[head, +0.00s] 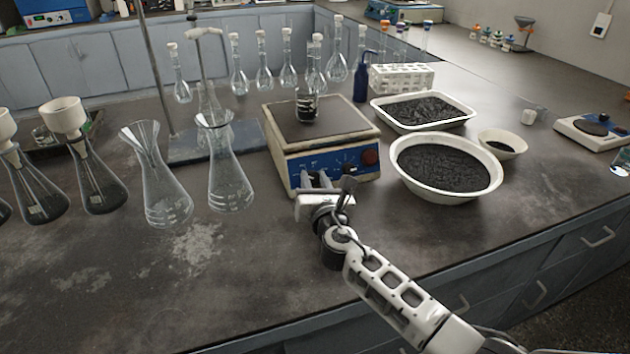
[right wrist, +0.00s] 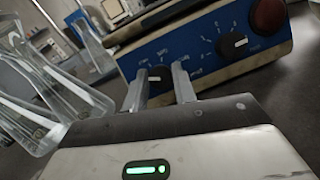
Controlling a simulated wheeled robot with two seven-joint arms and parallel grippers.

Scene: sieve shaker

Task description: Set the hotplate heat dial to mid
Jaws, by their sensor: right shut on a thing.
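The hotplate (head: 322,135) stands on the bench, with a small beaker of dark material (head: 307,106) on its top plate. Its blue front panel (head: 330,162) bears two black dials and a red knob (head: 370,158). My right gripper (head: 316,182) is at the left part of the panel. In the right wrist view, its two fingers (right wrist: 158,82) are shut on the left dial, which I take as the heat dial (right wrist: 157,75). The dial's pointer is partly hidden, and the printed labels are hard to read. The other dial (right wrist: 232,45) is untouched. My left gripper is out of view.
Conical flasks (head: 230,180) with funnels stand left of the hotplate. A round basin (head: 447,200) and a rectangular tray (head: 465,121), both with black granules, are on the right. Volumetric flasks line the back. The front bench is clear.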

